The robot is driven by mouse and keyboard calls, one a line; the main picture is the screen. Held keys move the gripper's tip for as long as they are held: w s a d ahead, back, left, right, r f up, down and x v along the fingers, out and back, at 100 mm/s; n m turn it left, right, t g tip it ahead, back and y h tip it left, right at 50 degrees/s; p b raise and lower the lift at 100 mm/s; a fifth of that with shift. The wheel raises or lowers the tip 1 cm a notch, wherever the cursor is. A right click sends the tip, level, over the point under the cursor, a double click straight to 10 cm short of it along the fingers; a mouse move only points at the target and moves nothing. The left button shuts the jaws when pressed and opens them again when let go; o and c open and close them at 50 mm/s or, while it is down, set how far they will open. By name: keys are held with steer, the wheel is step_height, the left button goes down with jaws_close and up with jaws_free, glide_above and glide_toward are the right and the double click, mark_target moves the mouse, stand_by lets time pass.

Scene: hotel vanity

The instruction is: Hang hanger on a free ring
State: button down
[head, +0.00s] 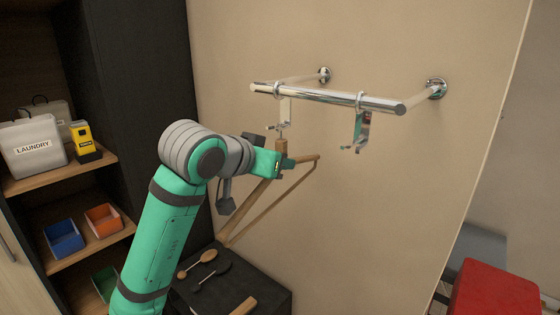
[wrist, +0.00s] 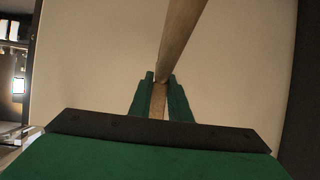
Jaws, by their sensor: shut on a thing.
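My gripper (head: 284,163) is shut on a wooden hanger (head: 300,185) and holds it in the air below the left side of the rail. In the wrist view the hanger's wood (wrist: 178,45) runs up from between the green fingers (wrist: 160,100). A chrome rail (head: 330,97) on two wall brackets carries two rings. The left ring (head: 285,108) is just above the hanger's top. The right ring (head: 361,125) hangs farther right with no hanger on it. Whether the hanger's top touches the left ring I cannot tell.
A dark shelf unit at left holds a laundry box (head: 33,146), a yellow device (head: 83,138), a blue bin (head: 63,238) and an orange bin (head: 104,219). A red box (head: 495,290) is at lower right.

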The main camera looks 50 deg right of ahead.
steer(key=shift+f, duration=0.1)
stand_by(0.3)
steer(key=c, duration=1.6)
jaws_free()
steer(key=shift+o, duration=0.2)
step_height(320, 180, up, 5)
glide_above(254, 192)
steer(key=shift+s+f, duration=0.1)
steer(key=shift+f, duration=0.1)
